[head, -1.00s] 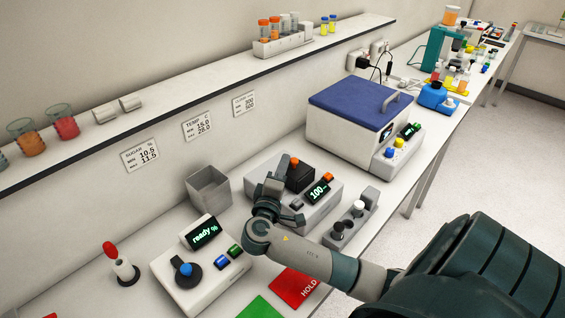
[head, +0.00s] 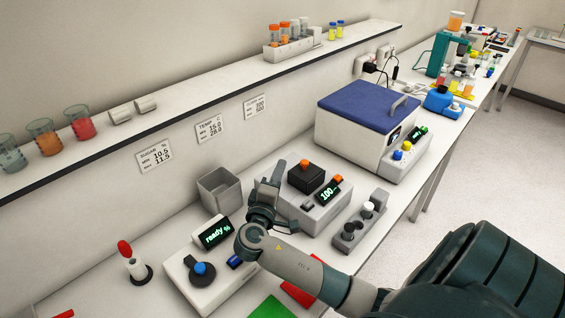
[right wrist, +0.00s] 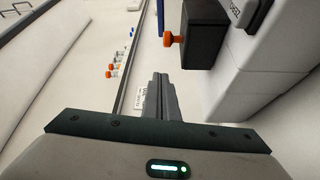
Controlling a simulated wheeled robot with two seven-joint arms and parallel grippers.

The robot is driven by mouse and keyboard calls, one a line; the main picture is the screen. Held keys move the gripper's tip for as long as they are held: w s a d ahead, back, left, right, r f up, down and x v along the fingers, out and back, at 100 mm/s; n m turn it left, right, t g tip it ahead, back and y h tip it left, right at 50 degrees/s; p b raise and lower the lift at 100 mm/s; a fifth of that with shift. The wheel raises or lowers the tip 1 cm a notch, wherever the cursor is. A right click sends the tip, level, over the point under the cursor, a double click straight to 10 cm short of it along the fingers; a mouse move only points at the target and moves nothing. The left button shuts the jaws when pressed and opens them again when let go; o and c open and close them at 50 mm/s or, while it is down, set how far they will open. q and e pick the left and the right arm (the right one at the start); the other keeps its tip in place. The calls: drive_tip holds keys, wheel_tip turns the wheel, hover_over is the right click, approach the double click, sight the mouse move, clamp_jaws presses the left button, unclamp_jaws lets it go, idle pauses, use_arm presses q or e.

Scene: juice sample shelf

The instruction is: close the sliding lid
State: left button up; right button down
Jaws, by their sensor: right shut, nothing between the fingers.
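A grey-white device (head: 320,208) with a lit display reading 100 stands mid-bench. On it sits a black block (head: 306,180) with an orange knob (head: 304,163); I cannot tell for certain that this is the sliding lid. The block also shows in the right wrist view (right wrist: 205,38), with its orange knob (right wrist: 170,38) pointing left. My right gripper (head: 275,168) is shut and empty, left of the block and apart from it. In the right wrist view its closed fingers (right wrist: 160,88) point up the picture, below the knob. My left gripper is not in view.
A white box with a blue top (head: 368,104) stands behind. A "ready %" device (head: 205,270) is at the front left, a grey open bin (head: 220,190) behind my gripper. A grey vial holder (head: 358,225) stands at right. The wall shelf (head: 180,100) runs above.

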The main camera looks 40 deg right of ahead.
drive_tip(key=shift+v, duration=2.75)
drive_tip(key=shift+w+a, duration=0.1)
